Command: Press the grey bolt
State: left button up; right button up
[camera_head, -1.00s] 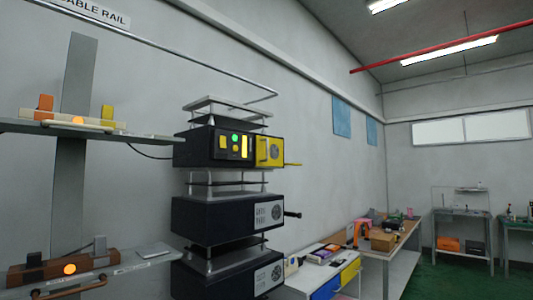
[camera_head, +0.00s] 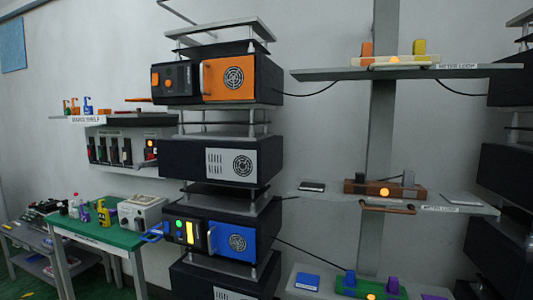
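I cannot make out for sure which thing is the grey bolt. Neither of my grippers shows in the head view, and nothing of my arms is seen touching these things.
A rack (camera_head: 220,160) of black units with orange and blue panels stands in the middle. Wall shelves (camera_head: 440,71) at the right hold a cream fixture (camera_head: 402,63) above and a green one (camera_head: 370,287) below. A green-topped table (camera_head: 100,230) stands at the left.

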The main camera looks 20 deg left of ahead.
aim_at(138, 165)
jog(key=u, duration=1.55)
